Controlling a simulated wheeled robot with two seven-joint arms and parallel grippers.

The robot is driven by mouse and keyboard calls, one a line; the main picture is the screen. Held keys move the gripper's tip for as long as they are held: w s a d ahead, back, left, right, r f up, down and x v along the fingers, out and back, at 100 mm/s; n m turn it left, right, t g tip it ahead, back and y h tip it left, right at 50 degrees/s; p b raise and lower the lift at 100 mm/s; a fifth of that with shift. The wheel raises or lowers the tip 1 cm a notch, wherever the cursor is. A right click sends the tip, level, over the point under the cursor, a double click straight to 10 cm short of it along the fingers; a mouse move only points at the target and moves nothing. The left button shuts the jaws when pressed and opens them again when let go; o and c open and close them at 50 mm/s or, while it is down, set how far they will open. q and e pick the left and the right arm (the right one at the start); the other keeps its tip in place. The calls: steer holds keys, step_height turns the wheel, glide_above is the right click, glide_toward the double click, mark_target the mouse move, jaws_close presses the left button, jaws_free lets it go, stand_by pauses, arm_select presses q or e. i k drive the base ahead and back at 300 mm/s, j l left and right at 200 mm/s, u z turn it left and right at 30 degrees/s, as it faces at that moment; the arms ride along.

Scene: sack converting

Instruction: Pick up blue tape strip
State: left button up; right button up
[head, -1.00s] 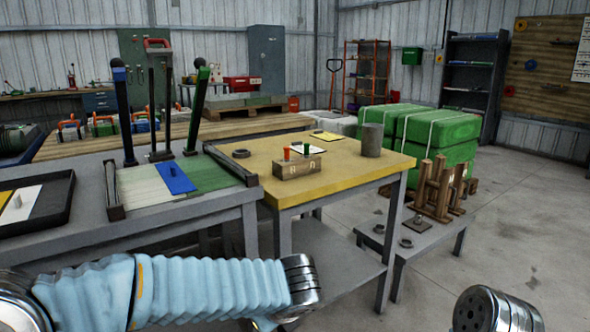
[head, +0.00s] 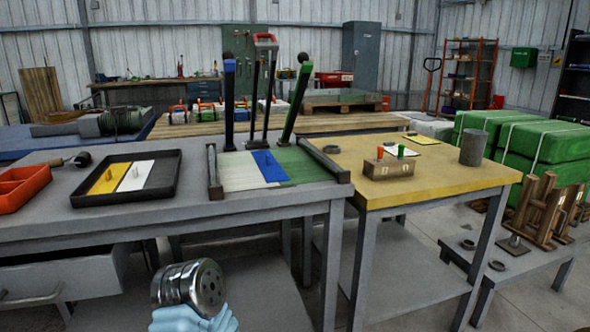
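The sheet lies between two dark side rails. A metal arm link of mine with a light blue sleeve shows at the bottom, below the bench top and well apart from the strip. No gripper fingers show, so I cannot see either gripper.
A black tray (head: 174,185) with yellow and white strips sits left of the sheet. An orange bin (head: 20,190) is at far left. Upright levers (head: 229,105) stand behind the sheet. A yellow-topped table (head: 440,180) with a wooden block (head: 389,168) adjoins on the right.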

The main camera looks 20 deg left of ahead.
mark_target(272, 171)
steer(key=k+u, duration=0.1)
steer(key=u, duration=0.6)
